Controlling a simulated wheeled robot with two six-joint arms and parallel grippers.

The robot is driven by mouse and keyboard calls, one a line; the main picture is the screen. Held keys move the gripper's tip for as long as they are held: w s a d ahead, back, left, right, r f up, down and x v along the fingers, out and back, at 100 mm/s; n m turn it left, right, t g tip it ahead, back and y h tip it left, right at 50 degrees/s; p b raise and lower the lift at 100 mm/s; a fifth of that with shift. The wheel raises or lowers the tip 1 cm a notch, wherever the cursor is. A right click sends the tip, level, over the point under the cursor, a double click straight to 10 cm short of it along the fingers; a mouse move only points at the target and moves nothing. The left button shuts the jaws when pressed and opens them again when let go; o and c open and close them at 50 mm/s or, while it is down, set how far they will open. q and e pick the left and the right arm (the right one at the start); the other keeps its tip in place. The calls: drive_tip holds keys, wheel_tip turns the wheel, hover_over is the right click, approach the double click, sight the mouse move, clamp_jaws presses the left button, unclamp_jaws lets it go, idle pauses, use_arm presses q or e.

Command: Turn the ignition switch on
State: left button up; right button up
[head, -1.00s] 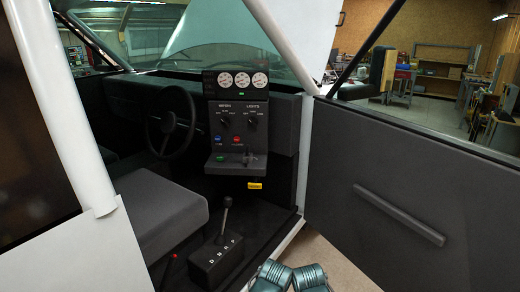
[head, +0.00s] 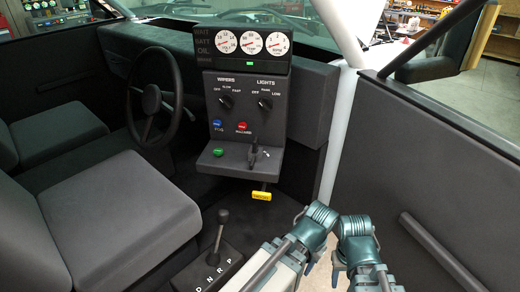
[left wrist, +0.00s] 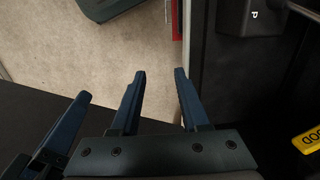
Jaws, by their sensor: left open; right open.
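The grey dash console (head: 208,100) stands at the centre of the head view. On its lower shelf is a dark upright switch (head: 254,150) with small markings beside it, which looks like the ignition switch; its setting is too small to read. My left gripper (left wrist: 160,74) is open and empty in the left wrist view, above the floor by the sill. My right gripper (head: 337,272) hangs low at the bottom of the head view, open and largely hidden by its wrist. Both grippers are apart from the console, lower and to its right.
A green button (head: 218,152) shares the shelf. Blue (head: 216,124) and red (head: 242,126) knobs sit above it. A yellow hood handle (head: 261,196) hangs below. The shifter (head: 218,232), seats (head: 110,220) and steering wheel (head: 152,97) are left; the open door (head: 440,165) is right.

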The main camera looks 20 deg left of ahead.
use_arm(q)
drive_tip(key=w+a+r+n+p, duration=0.1)
drive_tip(key=w+a+r+p, duration=0.2)
drive_tip(key=w+r+p, duration=0.3)
wheel_tip(320, 180, up, 21)
drive_tip(key=n+t+p, duration=0.5)
drive_tip(key=p, duration=1.4)
hover_over(252, 162)
drive_tip(key=s+d, duration=0.1)
drive_tip(key=s, duration=0.5)
drive_tip(key=b+x, duration=1.3)
drive_tip(key=shift+d+f, duration=0.2)
drive_tip(key=shift+f, duration=0.2)
clamp_jaws()
